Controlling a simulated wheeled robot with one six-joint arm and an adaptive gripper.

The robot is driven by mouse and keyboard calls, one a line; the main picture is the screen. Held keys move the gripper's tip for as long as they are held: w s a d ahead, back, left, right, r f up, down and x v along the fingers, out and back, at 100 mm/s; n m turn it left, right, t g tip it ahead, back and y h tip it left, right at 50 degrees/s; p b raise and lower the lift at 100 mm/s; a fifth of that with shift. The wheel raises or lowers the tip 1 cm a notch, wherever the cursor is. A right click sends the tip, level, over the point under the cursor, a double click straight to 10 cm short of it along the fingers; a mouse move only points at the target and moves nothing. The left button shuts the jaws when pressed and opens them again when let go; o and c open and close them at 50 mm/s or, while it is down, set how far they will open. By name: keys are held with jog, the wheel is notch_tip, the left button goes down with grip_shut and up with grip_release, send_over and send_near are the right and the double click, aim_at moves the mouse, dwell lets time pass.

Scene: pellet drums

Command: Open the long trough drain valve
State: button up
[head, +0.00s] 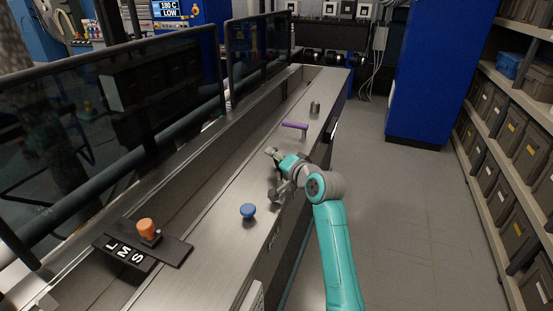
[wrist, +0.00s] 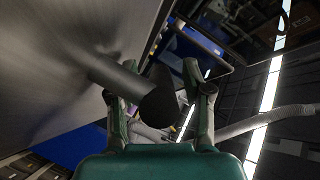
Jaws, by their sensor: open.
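The long trough (head: 228,172) runs away from me in the head view, with a flat metal ledge along its right side. My gripper (head: 272,174) is open over this ledge, between a blue knob (head: 248,211) and a purple handle (head: 295,126). In the wrist view my open gripper (wrist: 158,98) has a dark grey cylinder (wrist: 125,82) between its fingers. The cylinder sticks out from a metal surface; I cannot tell whether either finger touches it. My gripper hides it in the head view. No label shows which fitting is the drain valve.
A short grey knob (head: 315,108) stands farther along the ledge. An orange knob (head: 147,229) sits on a plate marked L, M, S at the near left. A blue cabinet (head: 432,75) and shelves of bins (head: 515,145) stand right. The floor (head: 410,205) between is clear.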

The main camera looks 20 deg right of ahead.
grip_shut()
jog(key=shift+m+h, duration=0.3)
jog(key=m+h, duration=0.2)
jog(key=h, duration=0.1)
jog(key=shift+s+d+t, duration=0.1)
jog(key=shift+d+t, duration=0.2)
jog(key=shift+d, duration=0.1)
jog(key=shift+s+d+m+h, duration=0.1)
jog(key=shift+d+m+h, duration=0.1)
jog(key=shift+m+h, duration=0.55)
jog(key=shift+s+d+m+h, duration=0.1)
jog(key=shift+d+m+h, duration=0.15)
jog(key=shift+m+h, duration=0.55)
jog(key=shift+s+d+m+h, duration=0.15)
jog(key=shift+m+h, duration=0.3)
jog(key=shift+h, duration=0.6)
jog(key=shift+d+g, duration=0.1)
jog(key=shift+g, duration=0.3)
grip_release()
